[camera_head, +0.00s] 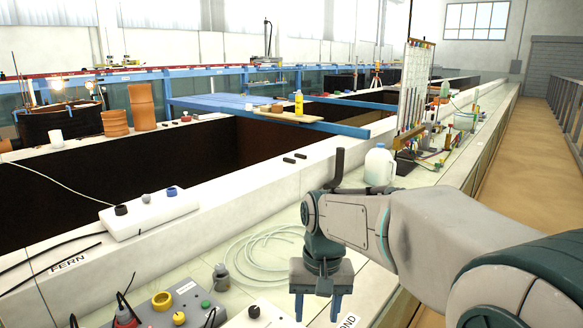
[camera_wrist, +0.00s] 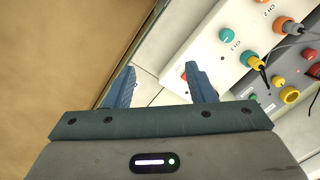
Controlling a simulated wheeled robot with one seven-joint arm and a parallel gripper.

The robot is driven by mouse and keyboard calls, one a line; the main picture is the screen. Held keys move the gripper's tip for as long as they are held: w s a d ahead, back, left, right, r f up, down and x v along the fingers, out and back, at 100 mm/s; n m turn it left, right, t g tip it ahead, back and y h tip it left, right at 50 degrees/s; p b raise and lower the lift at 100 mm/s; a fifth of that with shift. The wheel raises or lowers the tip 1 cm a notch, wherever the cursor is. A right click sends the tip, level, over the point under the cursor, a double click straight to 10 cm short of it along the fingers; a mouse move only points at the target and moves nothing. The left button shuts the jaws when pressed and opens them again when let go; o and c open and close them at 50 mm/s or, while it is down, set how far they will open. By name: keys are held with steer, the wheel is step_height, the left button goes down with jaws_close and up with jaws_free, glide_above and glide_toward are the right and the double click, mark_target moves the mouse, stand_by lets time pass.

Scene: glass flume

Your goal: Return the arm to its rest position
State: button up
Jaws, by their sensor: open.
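My gripper (camera_head: 318,306) hangs pointing down over the front part of the pale bench in the head view, at the end of my arm, which reaches in from the right. Its two blue fingers are apart with nothing between them. In the wrist view my gripper (camera_wrist: 160,88) is also open and empty. Below it are the bench edge and a strip of pale bench top. The fingers appear apart from everything around them.
A grey control box (camera_head: 175,305) and coiled pale tubing (camera_head: 262,250) lie near my gripper. A white jug (camera_head: 379,165) stands behind my arm. In the wrist view a white box (camera_wrist: 232,45) with coloured knobs is close right. The tan walkway (camera_head: 530,150) is clear.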

steer(key=s+d+f+t, duration=0.2)
steer(key=s+d+t, duration=0.1)
steer(key=s+d, duration=0.7)
steer(key=shift+s+f+h, duration=0.25)
steer(key=shift+s+h, duration=0.05)
steer(key=shift+s, duration=0.8)
steer(key=shift+d, duration=0.1)
steer(key=c, duration=0.3)
